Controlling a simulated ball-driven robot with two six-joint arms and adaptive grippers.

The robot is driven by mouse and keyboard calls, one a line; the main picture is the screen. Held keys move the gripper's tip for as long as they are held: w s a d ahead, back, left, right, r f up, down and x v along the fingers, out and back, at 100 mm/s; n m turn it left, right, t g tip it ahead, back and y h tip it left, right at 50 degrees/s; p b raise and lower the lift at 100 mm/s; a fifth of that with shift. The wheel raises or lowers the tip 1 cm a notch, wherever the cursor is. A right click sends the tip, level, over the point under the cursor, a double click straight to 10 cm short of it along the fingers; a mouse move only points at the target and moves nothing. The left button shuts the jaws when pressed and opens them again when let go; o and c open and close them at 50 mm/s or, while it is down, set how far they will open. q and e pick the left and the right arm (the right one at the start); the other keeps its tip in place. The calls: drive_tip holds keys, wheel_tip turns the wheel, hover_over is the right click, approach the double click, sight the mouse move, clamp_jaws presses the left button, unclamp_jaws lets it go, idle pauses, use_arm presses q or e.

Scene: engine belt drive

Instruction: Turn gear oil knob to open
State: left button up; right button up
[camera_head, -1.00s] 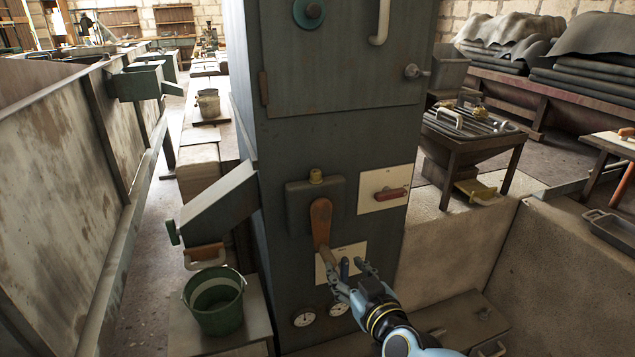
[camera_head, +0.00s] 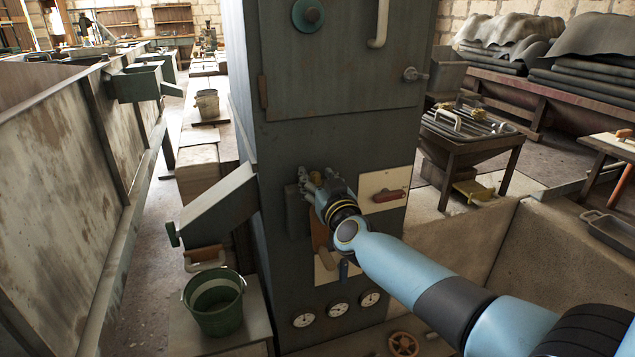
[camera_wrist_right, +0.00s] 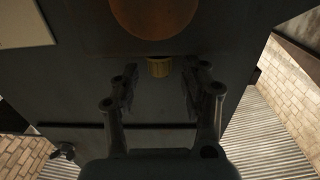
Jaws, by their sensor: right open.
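In the head view my right gripper (camera_head: 312,178) is at the upper part of the grey box (camera_head: 295,212) on the cabinet front and mostly covers the knob there. An orange lever (camera_head: 320,236) hangs below, partly hidden by my arm; its orange round part (camera_wrist_right: 152,14) is at the top of the wrist view. Which control is the gear oil knob is not labelled. My left gripper is not in view.
A pale plate (camera_head: 398,178) with a red handle (camera_head: 388,195) sits right of my gripper. Round gauges (camera_head: 338,309) and an orange handwheel (camera_head: 403,344) are below. A green bucket (camera_head: 215,303) stands at the lower left. A tall cabinet (camera_head: 340,120) carries the controls.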

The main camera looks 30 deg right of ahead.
drive_tip(key=shift+w, duration=0.15)
drive_tip(key=shift+c, duration=0.4)
clamp_jaws()
drive_tip(key=h+p, duration=0.1)
drive_tip(key=m+h+p, duration=0.1)
drive_tip(key=m+g+h+p, duration=0.1)
drive_tip(key=shift+w+a+r+p, duration=0.1)
drive_tip(key=shift+a+r+p, duration=0.2)
drive_tip(key=shift+p, duration=0.1)
drive_tip(key=shift+f+m+g+h+p, duration=0.15)
drive_tip(key=shift+m+g+h+p, duration=0.2)
drive_tip(key=shift+m+g+h, duration=0.35)
drive_tip(key=shift+w+f+m+g+h, duration=0.1)
drive_tip(key=shift+m+g+h, duration=0.3)
drive_tip(key=shift+h, duration=0.5)
drive_tip(key=shift+a+m+g+h+b, duration=0.1)
drive_tip(key=shift+m+g+h+b, duration=0.3)
drive_tip(key=shift+m+g+h, duration=0.35)
drive_tip(key=shift+h, duration=0.25)
drive_tip(key=shift+o, duration=0.4)
unclamp_jaws()
